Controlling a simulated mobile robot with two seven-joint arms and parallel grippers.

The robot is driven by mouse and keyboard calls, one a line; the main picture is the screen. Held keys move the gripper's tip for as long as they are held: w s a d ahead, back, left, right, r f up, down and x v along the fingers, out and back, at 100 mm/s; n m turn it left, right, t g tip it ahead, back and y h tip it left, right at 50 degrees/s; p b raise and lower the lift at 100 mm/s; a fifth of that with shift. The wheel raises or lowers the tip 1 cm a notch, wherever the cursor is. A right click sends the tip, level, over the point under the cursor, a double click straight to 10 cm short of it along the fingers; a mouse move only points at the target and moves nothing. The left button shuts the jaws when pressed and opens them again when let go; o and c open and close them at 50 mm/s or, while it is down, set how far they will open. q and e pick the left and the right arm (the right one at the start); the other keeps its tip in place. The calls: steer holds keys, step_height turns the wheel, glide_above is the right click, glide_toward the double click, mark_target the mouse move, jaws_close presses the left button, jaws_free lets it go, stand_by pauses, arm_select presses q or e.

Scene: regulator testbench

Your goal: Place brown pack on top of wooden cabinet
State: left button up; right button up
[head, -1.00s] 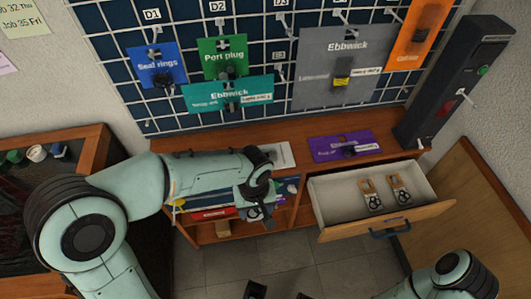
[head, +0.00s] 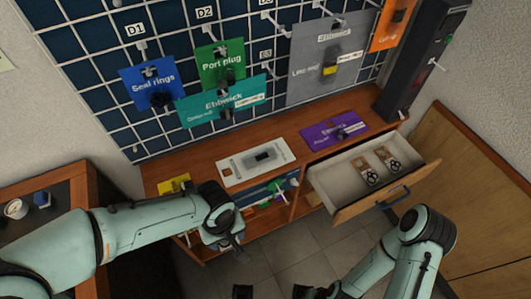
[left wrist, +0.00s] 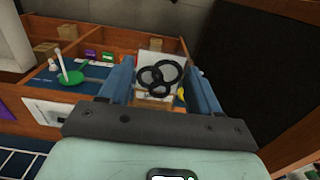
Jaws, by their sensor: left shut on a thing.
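The wooden cabinet (head: 196,154) stands below the pegboard. My left gripper (head: 236,252) is shut on a brown pack in front of the cabinet's open shelves. The pack is hardly visible in the head view. Two similar brown packs, a left one (head: 366,172) and a right one (head: 389,159), lie in the open drawer. The dark fingers of my right gripper (head: 272,292) show apart at the bottom edge, with nothing visible between them.
The open drawer (head: 346,207) juts out at the right. A white plate (head: 251,172), purple card (head: 325,137) and yellow item (head: 174,183) lie on the cabinet top. Bare wood shows between the plate and the purple card. A dark post (head: 420,65) stands at the right end.

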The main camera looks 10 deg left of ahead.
arm_select(q)
steer(key=shift+s+a, duration=0.25)
steer(key=shift+a, duration=0.05)
arm_select(e)
steer(key=shift+a, duration=0.35)
arm_select(q)
steer(key=shift+w, duration=0.1)
steer(key=w+a, duration=0.3)
steer(key=w, duration=0.2)
steer(key=w+a+f, duration=0.1)
steer(key=w+a, duration=0.3)
steer(key=w, duration=0.2)
steer(key=w+a, duration=0.3)
steer(key=w, duration=0.2)
steer(key=shift+w+a+f, duration=0.15)
steer(key=shift+w, duration=0.15)
step_height(320, 180, down, 5)
steer(key=shift+f, duration=0.1)
steer(key=shift+w+f, duration=0.15)
steer(key=shift+f, duration=0.1)
arm_select(e)
steer(key=shift+f, duration=0.15)
